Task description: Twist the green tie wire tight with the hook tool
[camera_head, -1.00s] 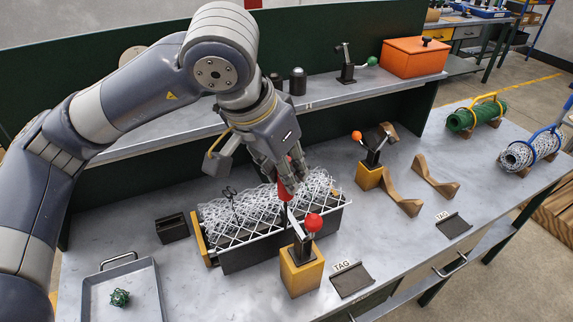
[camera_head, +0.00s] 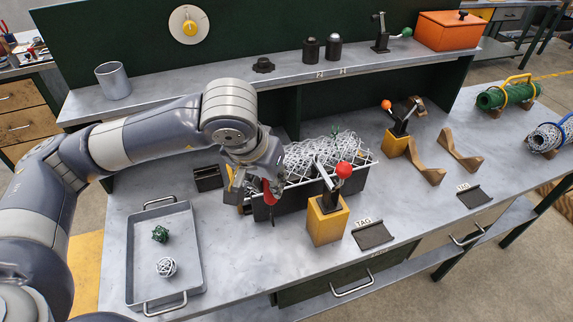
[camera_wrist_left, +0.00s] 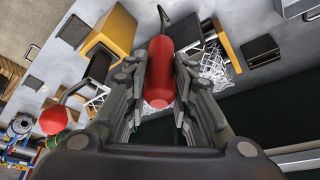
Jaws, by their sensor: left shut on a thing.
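My left gripper (camera_head: 262,190) is shut on the red handle of the hook tool (camera_head: 269,193). It holds the tool at the front left of the black trough (camera_head: 296,198). In the left wrist view the red handle (camera_wrist_left: 160,72) lies between the fingers, and a thin metal hook (camera_wrist_left: 163,16) extends beyond it. A white mesh roll (camera_head: 306,162) lies in the trough, its left end hidden by my gripper. A small green wire, seemingly the tie wire (camera_head: 335,131), stands up at the mesh's back, apart from the tool. My right gripper is not in view.
A clamp with a red ball (camera_head: 344,170) on a yellow block (camera_head: 326,221) stands close right of the tool. A tray (camera_head: 190,285) at front left holds green and white wire balls. Another clamp (camera_head: 397,143) stands behind right. Bench around the wooden cradles (camera_head: 426,160) is partly clear.

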